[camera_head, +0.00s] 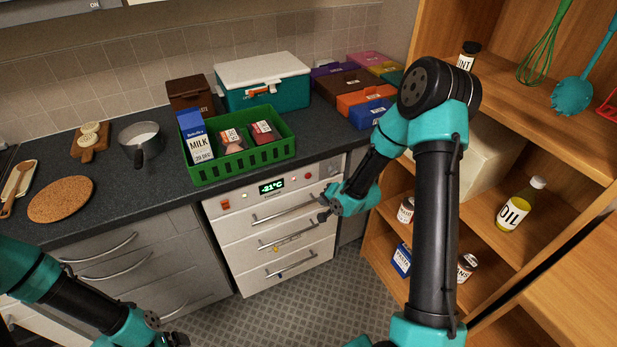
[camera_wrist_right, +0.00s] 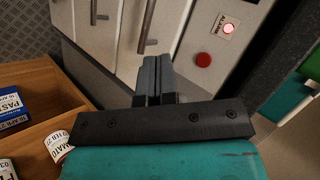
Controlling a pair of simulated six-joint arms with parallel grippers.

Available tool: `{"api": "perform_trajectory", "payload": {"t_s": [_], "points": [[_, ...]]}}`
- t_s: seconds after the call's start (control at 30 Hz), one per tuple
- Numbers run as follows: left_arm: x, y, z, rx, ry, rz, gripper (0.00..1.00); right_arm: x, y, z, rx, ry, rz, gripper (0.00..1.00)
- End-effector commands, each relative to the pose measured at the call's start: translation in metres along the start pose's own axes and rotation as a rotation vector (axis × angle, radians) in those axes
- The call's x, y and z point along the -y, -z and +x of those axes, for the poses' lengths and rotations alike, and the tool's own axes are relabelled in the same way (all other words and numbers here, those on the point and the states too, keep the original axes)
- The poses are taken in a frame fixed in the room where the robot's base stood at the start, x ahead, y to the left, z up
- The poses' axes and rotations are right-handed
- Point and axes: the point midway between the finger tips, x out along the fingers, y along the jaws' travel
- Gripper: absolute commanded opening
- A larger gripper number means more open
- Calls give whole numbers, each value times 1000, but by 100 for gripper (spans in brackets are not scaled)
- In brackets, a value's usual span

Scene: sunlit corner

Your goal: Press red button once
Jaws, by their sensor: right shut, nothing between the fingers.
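The red button (camera_wrist_right: 203,60) is a round knob on the white freezer front (camera_head: 284,232), below a lit ALARM light (camera_wrist_right: 228,28) in the right wrist view. My left gripper (camera_head: 178,340) is at the bottom edge of the head view, mostly cut off.
The freezer has drawer handles (camera_head: 285,215) and a display (camera_head: 272,187) reading -21°C. Above it, a green crate (camera_head: 240,160) holds a milk carton and other packs. A wooden shelf (camera_head: 510,250) with jars and an oil bottle (camera_head: 520,205) stands close on the right.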

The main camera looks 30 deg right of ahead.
Motion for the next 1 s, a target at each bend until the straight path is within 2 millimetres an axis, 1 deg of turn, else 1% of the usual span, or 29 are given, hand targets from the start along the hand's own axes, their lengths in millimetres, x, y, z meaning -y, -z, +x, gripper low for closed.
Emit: {"api": "perform_trajectory", "payload": {"t_s": [0.27,0.8,1.0], "points": [[0,0,0,0,0,0,95,9,9,13,0,0,-1,0],[0,0,0,0,0,0,95,39,38,54,0,0,-1,0],[0,0,0,0,0,0,95,44,44,60,0,0,-2,0]]}}
